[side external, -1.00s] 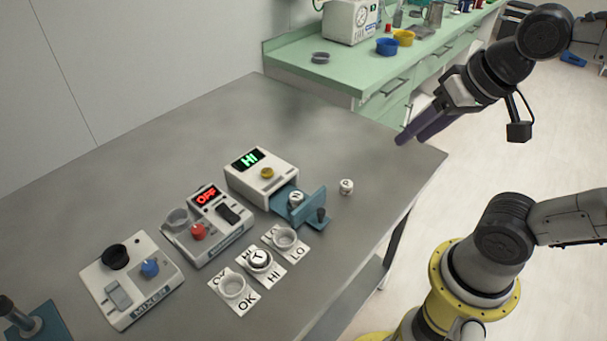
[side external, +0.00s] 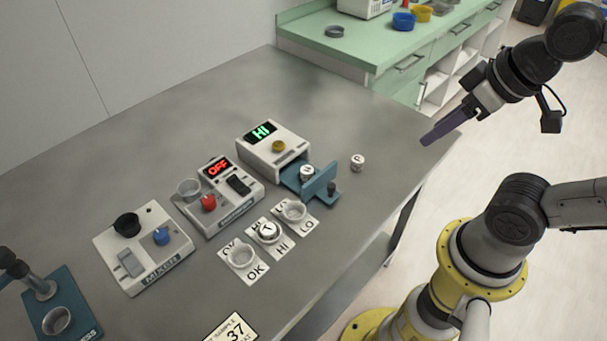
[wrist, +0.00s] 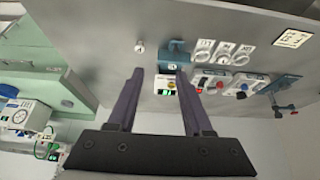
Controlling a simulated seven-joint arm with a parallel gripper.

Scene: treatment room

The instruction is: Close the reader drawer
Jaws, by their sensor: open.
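The reader (side external: 273,148) is a white box with a green "HI" display and a yellow knob on the grey table. Its blue-grey drawer (side external: 317,184) is pulled out toward the lower right, with a dark knob on its front. A white, marked vial (side external: 307,172) sits in the drawer. The drawer also shows in the wrist view (wrist: 177,50), beyond my fingers. My gripper (side external: 432,138) is above the table's right edge, to the right of the drawer and apart from it. In the wrist view its two purple fingers (wrist: 162,76) are spread with nothing between them.
A small white vial (side external: 358,162) stands right of the drawer. Cards marked OK, HI and LO (side external: 262,269) hold round dishes and a vial in front. A heater-like unit reading OFF (side external: 217,190) and a mixer (side external: 143,250) stand left. The table behind the reader is clear.

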